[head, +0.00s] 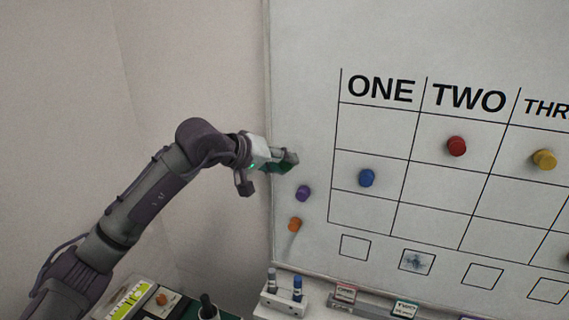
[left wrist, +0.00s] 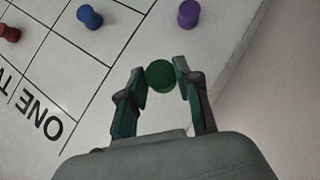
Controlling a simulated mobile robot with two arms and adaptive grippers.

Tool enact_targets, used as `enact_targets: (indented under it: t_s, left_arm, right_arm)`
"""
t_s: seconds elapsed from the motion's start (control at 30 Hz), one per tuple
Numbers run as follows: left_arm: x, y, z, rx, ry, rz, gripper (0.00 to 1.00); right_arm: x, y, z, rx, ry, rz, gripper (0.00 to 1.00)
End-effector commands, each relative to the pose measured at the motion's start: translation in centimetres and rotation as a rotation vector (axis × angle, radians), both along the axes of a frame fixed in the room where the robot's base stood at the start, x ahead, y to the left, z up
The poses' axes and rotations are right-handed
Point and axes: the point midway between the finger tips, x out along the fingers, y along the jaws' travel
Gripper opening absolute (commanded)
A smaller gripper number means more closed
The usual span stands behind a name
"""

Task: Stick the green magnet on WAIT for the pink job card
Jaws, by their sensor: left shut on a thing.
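The green magnet (left wrist: 161,75) is between the fingertips of my left gripper (left wrist: 162,78), which is shut on it. In the head view my left gripper (head: 287,160) is at the whiteboard's left edge, above a purple magnet (head: 303,193); I cannot tell whether the green magnet touches the board. The whiteboard (head: 310,50) has a grid with columns ONE, TWO and a third, cut off at the right. No WAIT label is readable and no pink job card is clearly recognisable. My right gripper is not in view.
A blue magnet (head: 367,177), a red magnet (head: 456,146) and a yellow magnet (head: 544,159) sit in the grid. An orange magnet (head: 295,224) is below the purple one. A marker holder (head: 284,303) and small labelled items line the board's bottom. A dark smudge marks one small box.

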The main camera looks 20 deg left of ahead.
Motion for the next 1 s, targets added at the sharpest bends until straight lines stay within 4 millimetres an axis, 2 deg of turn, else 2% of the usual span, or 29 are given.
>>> enact_targets:
  t_s: [0.6,1.0]
  left_arm:
    - [-4.2,0.2,-0.1,0.003,-0.002,0.0,0.0]
    - [-4.6,0.1,-0.1,0.001,0.001,-0.002,0.0]
  right_arm:
    - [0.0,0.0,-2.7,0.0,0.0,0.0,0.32]
    - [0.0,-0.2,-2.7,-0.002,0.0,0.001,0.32]
